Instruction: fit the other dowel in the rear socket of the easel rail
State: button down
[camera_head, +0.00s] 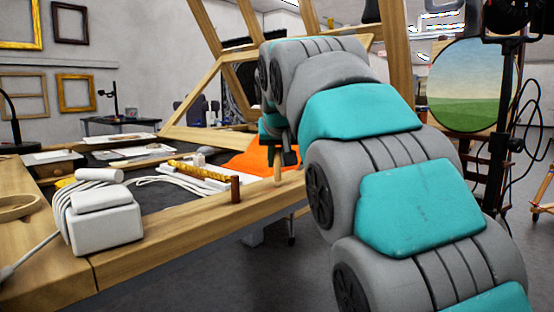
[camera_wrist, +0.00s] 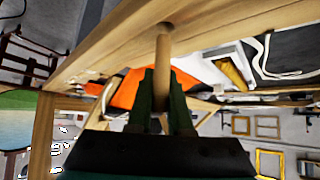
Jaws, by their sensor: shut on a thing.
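A pale wooden dowel (camera_head: 278,170) is upright between the fingers of my gripper (camera_head: 281,153), over the far right part of the easel rail (camera_head: 185,232). In the wrist view my gripper (camera_wrist: 161,90) is shut on this dowel (camera_wrist: 162,62), and its free end points at the rail (camera_wrist: 125,38). That end meets or nearly meets a dark round spot on the rail; I cannot tell whether it is inside a socket. A dark red-brown dowel (camera_head: 235,189) stands upright in the rail, to the left and nearer.
An orange cloth (camera_head: 258,162) lies just behind my gripper. A gilt strip (camera_head: 200,173) in a white tray lies left of it. A white device with a wound cord (camera_head: 105,228) stands at the front left. A landscape painting (camera_head: 467,85) is on the right.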

aim_at(278, 183)
jog(key=shift+f+b, duration=0.9)
jog(key=shift+f, duration=0.65)
jog(key=c, duration=0.8)
grip_release()
jog(key=shift+o, duration=0.2)
jog(key=shift+s, duration=0.1)
jog(key=shift+s+d+r, duration=0.1)
jog(key=shift+s+r, duration=0.1)
jog(key=shift+r, duration=0.1)
jog(key=v, duration=0.7)
